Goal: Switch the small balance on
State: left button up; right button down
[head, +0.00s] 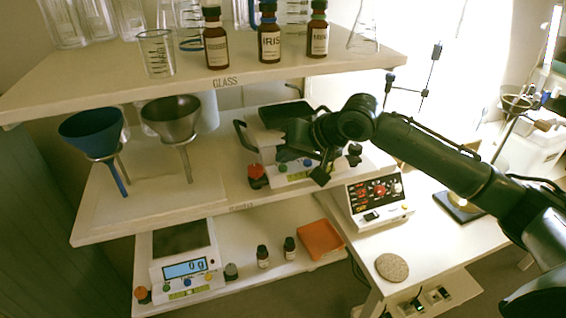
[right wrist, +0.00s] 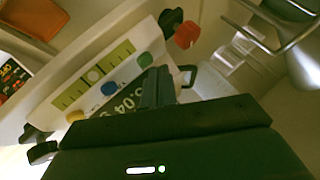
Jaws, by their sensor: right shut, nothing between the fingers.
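A balance with a dark pan (head: 285,114) stands on the middle shelf. Its pale front (head: 290,174) carries coloured buttons and is partly hidden by my right gripper. In the right wrist view its blue button (right wrist: 108,88), green button (right wrist: 145,60) and yellow button (right wrist: 75,116) show. Beside them a dark panel with light digits (right wrist: 126,93) is partly covered by the fingers. My right gripper (head: 320,176) is shut and empty, close in front of this balance; its fingers (right wrist: 156,88) point at the front. Contact cannot be told. My left gripper is out of view.
A second balance (head: 186,268) on the lower shelf reads 0 g. Brown bottles (head: 269,42) stand on the top shelf above my arm. Funnels (head: 90,132) stand at left. A red knob (head: 257,172) is beside the balance front, and a control box (head: 378,196) is to its right.

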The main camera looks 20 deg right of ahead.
aim_at(287, 172)
jog(key=shift+r+p, duration=0.4)
jog(key=shift+r, duration=0.55)
notch_tip(287, 172, up, 4)
jog(key=shift+r, duration=0.1)
